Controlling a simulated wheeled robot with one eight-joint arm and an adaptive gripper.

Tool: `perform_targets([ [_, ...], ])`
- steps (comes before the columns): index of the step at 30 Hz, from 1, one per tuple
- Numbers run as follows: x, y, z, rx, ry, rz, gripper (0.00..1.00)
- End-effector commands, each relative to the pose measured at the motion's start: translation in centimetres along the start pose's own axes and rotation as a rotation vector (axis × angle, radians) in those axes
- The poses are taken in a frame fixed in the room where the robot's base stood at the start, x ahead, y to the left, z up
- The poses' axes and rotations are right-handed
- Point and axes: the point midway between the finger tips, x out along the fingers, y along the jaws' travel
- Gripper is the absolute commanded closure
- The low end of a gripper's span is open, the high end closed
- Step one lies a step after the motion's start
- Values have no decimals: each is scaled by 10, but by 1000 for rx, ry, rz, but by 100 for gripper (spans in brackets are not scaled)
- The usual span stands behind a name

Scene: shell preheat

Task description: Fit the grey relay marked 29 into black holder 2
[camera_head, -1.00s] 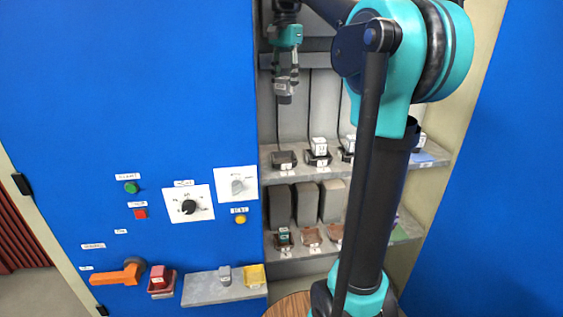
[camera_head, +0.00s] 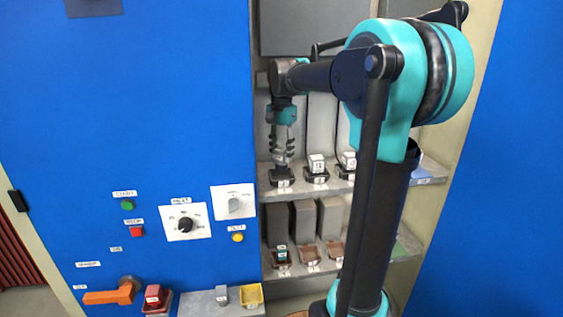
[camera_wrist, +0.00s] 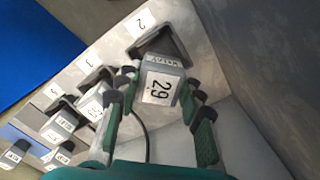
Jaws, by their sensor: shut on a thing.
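The grey relay marked 29 (camera_wrist: 160,84) is between the green fingers of my gripper (camera_wrist: 158,95) in the wrist view, its labelled face towards the camera. Black holder 2 (camera_wrist: 176,38) is just beyond the relay, with its 2 label on the shelf edge beside it. The relay covers part of the holder; I cannot tell whether it is above the holder or partly in it. In the head view my gripper (camera_head: 282,158) points down right over the leftmost black holder (camera_head: 282,178) on the upper shelf. The relay is hard to make out there.
Other black holders (camera_head: 317,175) to the right hold white-topped relays. A grey ledge (camera_head: 200,304) at the lower left carries a grey piece and a yellow tray (camera_head: 249,296). A cabinet wall stands behind the shelves.

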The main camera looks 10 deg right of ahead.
Motion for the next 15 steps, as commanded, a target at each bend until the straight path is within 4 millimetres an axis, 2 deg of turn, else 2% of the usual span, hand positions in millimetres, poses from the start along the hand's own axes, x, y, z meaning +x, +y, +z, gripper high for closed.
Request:
perform_targets([
  [7,31,0,0,0,0,0,100],
  [15,33,0,0,0,0,0,100],
])
